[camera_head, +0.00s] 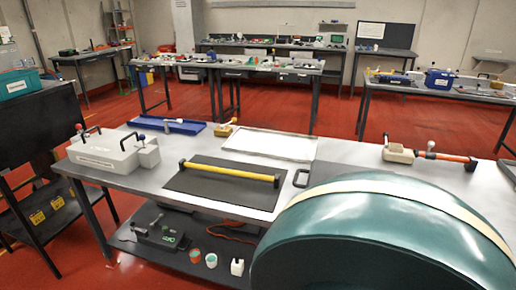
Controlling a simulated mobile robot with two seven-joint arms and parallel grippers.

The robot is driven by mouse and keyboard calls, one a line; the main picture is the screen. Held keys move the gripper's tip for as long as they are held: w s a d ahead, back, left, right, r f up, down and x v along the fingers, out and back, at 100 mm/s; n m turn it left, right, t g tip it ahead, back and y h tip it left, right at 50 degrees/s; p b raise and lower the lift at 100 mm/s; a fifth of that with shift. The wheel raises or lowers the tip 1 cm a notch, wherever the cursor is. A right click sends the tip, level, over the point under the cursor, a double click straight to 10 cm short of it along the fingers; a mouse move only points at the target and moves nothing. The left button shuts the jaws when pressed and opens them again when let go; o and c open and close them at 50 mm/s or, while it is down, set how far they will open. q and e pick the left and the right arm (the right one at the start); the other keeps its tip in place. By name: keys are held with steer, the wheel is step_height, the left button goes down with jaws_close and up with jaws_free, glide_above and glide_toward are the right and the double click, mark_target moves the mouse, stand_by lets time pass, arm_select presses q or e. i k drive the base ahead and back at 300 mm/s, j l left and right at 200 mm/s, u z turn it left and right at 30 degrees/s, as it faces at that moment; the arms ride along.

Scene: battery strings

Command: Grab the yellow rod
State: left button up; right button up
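The yellow rod (229,173) lies on a dark mat (222,192) on the metal table. It has a black cap at each end and runs from the left of the mat to its right edge. A large dark green rounded body with a cream band fills the lower right of the view, to the right of the rod and in front of the table. No gripper fingers show in the view, so neither gripper can be placed relative to the rod.
The metal table (335,153) also bears a grey box (100,155) at left, a blue tray (166,126), a white tray (270,146) behind the mat, and a beige holder (398,153) with an orange-handled tool (446,157). A lower shelf holds small items. Other tables stand behind.

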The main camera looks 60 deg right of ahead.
mark_target(183, 164)
steer(key=z, duration=1.7)
steer(key=i+j+z, duration=0.15)
steer(key=z, duration=0.65)
steer(key=i+j+z, duration=0.25)
steer(key=j, duration=0.25)
steer(key=j+z, duration=0.3)
steer(key=j, duration=0.2)
